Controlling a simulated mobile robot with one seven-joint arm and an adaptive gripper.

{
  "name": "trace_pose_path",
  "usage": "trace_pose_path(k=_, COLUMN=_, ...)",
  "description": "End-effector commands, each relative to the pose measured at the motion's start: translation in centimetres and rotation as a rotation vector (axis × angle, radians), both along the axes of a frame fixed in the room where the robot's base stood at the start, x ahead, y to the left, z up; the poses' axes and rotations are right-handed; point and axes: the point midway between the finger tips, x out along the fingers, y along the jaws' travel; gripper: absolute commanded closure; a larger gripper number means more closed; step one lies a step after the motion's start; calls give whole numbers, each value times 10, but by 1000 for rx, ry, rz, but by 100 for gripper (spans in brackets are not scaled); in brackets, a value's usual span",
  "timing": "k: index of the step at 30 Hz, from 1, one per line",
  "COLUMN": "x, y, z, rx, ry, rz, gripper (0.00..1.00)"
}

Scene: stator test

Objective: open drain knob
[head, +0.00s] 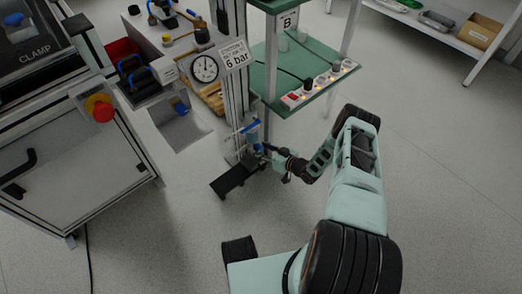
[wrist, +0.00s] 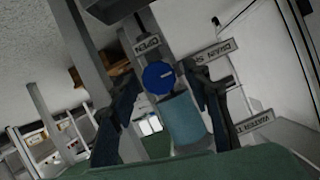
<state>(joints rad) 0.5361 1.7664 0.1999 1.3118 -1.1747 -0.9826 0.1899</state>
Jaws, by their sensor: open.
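The blue round drain knob (wrist: 158,77) shows in the wrist view below a white "OPEN" label (wrist: 147,44), with a light mark on its face. A teal cylinder (wrist: 184,119) sits just below it. My gripper (wrist: 163,80) is open, with one dark finger to the left of the knob and one to the right. I cannot tell whether either finger touches it. In the head view my gripper (head: 266,152) is low at the grey post, beside small blue parts, and the knob is hard to make out there.
A "DRAIN" label (wrist: 208,53) and a "WATER" label (wrist: 252,123) stand right of the knob. In the head view, a pressure gauge (head: 205,68) and a "6 bar" sign (head: 236,56) are above. A green table (head: 276,98) stands behind; a black pedal-like part (head: 233,178) lies below. Floor at front is clear.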

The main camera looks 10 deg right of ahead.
Motion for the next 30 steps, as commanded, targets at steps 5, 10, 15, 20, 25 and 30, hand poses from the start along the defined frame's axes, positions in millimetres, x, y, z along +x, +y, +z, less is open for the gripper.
trace_pose_path(k=5, x=0, y=0, z=0, rx=0, ry=0, rz=0, gripper=56)
trace_pose_path(k=10, x=0, y=0, z=0, rx=0, ry=0, rz=0, gripper=74)
trace_pose_path(k=15, x=0, y=0, z=0, rx=0, ry=0, rz=0, gripper=93)
trace_pose_path(k=20, x=0, y=0, z=0, rx=-3, ry=-2, rz=1, gripper=98)
trace_pose_path(k=25, x=-1, y=1, z=1, rx=-34, ry=-19, rz=1, gripper=98)
trace_pose_path(k=30, x=-2, y=2, z=1, rx=-109, ry=-60, rz=1, gripper=98)
